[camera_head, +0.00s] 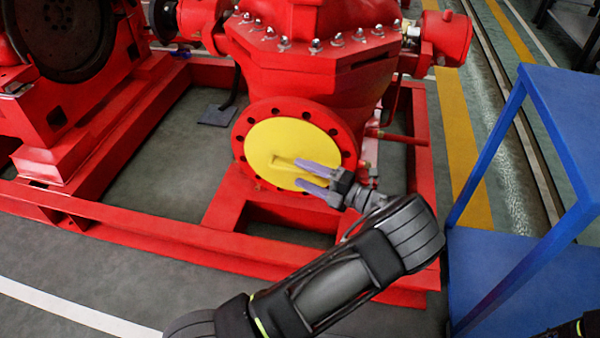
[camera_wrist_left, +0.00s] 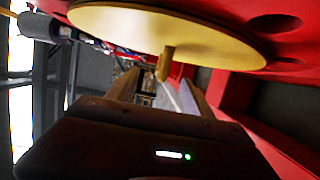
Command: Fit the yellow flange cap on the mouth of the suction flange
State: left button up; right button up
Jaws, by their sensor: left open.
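The yellow flange cap (camera_head: 270,140) is a round disc lying over the mouth of the red suction flange (camera_head: 241,130), with the flange's bolt-hole ring showing around it. A small tab handle (camera_head: 281,160) sticks out from its face. The cap (camera_wrist_left: 170,28) fills the top of the left wrist view, and its handle (camera_wrist_left: 166,63) points down towards the fingers. My left gripper (camera_head: 298,174) is open in front of the cap. In the wrist view the handle lies in line with the gap between its fingers (camera_wrist_left: 160,88), with no visible grip on it. My right gripper is not in view.
The red pump casing (camera_head: 320,75) stands above the flange, on a red base frame (camera_head: 130,235). A blue table or shelf (camera_head: 540,130) stands close on the right. A red engine part (camera_head: 75,110) is at the left. The floor in front is clear.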

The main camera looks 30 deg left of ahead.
pick_arm(q)
jog(key=shift+d, duration=1.45)
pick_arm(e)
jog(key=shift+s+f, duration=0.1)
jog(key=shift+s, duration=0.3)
pick_arm(q)
jog(key=shift+s+d+p, duration=0.35)
jog(key=shift+s+p, duration=0.1)
jog(key=shift+s, duration=0.5)
jog(key=shift+s+d+p, duration=0.3)
jog(key=shift+s+p, duration=0.15)
jog(key=shift+s, duration=0.45)
jog(key=shift+s+d+p, duration=0.35)
jog(key=shift+s+p, duration=0.1)
jog(key=shift+s, duration=0.5)
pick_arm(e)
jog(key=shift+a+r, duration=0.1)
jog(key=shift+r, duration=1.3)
